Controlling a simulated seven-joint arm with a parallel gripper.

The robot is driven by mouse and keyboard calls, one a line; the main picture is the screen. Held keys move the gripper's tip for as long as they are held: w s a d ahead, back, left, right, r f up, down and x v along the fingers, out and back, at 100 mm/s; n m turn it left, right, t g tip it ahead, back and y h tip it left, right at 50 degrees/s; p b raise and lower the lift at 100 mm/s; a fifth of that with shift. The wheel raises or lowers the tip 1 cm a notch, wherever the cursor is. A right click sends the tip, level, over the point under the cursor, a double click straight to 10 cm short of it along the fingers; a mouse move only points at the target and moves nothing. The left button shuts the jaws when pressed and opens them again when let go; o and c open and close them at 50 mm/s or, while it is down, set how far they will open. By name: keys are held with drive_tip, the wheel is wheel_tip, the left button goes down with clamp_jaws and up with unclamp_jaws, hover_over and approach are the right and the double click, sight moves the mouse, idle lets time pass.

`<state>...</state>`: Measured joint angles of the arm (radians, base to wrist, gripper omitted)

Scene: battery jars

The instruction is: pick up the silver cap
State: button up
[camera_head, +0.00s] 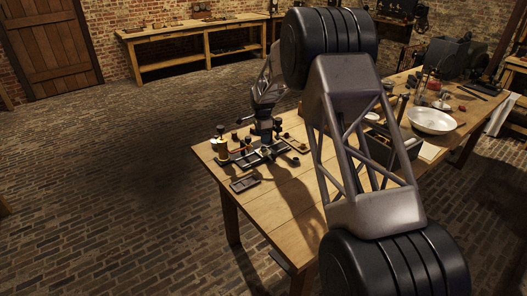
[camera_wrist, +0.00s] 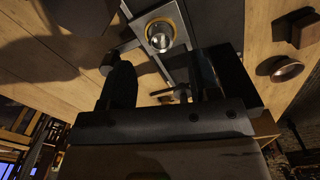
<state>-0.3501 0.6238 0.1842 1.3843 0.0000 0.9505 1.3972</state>
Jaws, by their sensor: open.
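A round, shiny silver piece, which looks like the silver cap (camera_wrist: 160,37), sits inside a brass-coloured ring on a grey metal fixture in the wrist view. I cannot pick it out in the head view. My gripper (camera_wrist: 172,80) is open, with one dark finger on each side and nothing seen between them. The silver piece appears beyond the fingertips, roughly in line with the gap. In the head view my gripper (camera_head: 264,128) is low over the dark fixture (camera_head: 262,155) on the wooden table, and it hides part of that fixture.
A small dark tray (camera_head: 245,183) lies at the table's near left. A brass-coloured jar (camera_head: 220,147) stands left of the fixture. A brass ring (camera_wrist: 287,69) and a dark block (camera_wrist: 302,28) lie at right in the wrist view. A white bowl (camera_head: 433,121) is further right.

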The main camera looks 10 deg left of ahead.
sight(263, 151)
drive_tip(key=shift+f, duration=0.35)
drive_tip(key=shift+f, duration=0.1)
drive_tip(key=shift+f, duration=2.5)
drive_tip(key=shift+c, duration=0.3)
drive_tip(key=c, duration=0.9)
